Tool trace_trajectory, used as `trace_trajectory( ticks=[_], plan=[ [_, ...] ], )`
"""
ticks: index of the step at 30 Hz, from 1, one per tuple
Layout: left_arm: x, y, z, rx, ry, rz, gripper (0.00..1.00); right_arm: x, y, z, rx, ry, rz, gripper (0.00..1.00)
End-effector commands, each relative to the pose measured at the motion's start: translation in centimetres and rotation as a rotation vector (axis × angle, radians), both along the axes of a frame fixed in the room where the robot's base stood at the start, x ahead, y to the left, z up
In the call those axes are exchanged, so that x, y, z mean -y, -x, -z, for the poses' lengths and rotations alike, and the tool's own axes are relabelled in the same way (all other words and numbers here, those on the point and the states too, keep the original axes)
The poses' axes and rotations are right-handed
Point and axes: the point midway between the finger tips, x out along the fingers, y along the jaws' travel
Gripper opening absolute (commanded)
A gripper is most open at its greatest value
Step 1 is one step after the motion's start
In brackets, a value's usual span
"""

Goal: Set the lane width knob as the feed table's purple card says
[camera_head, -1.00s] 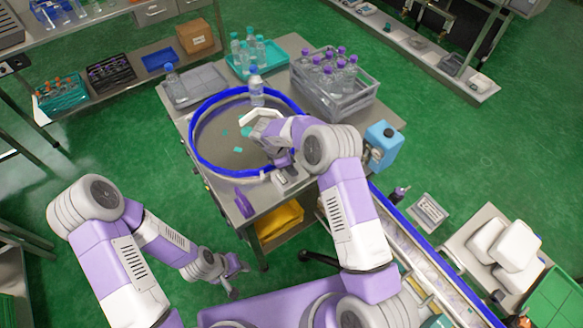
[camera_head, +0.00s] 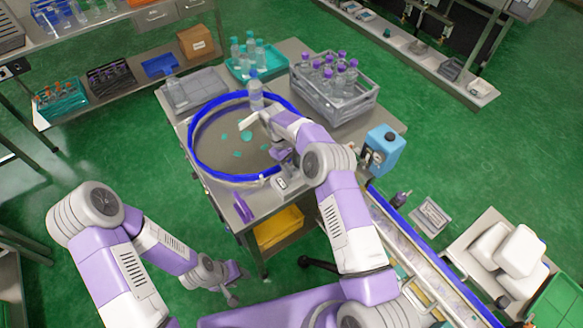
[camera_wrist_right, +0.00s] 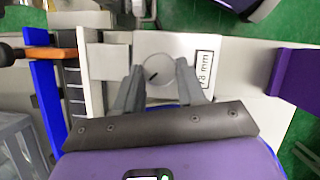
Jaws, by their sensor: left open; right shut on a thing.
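The lane width knob (camera_wrist_right: 157,71) is a round pale disc with a dark pointer line on a light plate in the right wrist view. The line slants toward the upper right. My right gripper (camera_wrist_right: 157,84) is shut on the knob, with a grey finger on either side. In the head view my right gripper (camera_head: 283,166) is at the near rim of the feed table's ring, partly hidden by its arm. A label (camera_wrist_right: 205,70) beside the knob reads "mm", its number hard to read. A purple piece (camera_head: 243,208), perhaps the card, is at the table's near edge. My left gripper (camera_head: 234,286) is open, low and empty.
The blue-rimmed round bowl (camera_head: 192,150) holds several teal pieces. A clear bottle (camera_head: 256,95) stands at its far side. A conveyor (camera_head: 420,250) runs toward the lower right.

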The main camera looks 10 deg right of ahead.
Motion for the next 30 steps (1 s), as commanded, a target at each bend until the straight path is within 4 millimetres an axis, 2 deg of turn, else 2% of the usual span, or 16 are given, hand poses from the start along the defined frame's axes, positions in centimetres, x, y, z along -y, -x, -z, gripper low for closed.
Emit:
trace_trajectory(
  ticks=[12, 30],
  plan=[
    [0.00, -0.01, -0.63, 0.000, 0.000, 0.000, 0.43, 0.35, 0.01, 0.00, -0.003, 0.006, 0.224, 0.09],
    [0.00, 0.00, -0.72, 0.000, 0.000, 0.000, 0.43, 0.37, 0.07, 0.12, -0.006, 0.005, 0.267, 0.09]
  ],
)
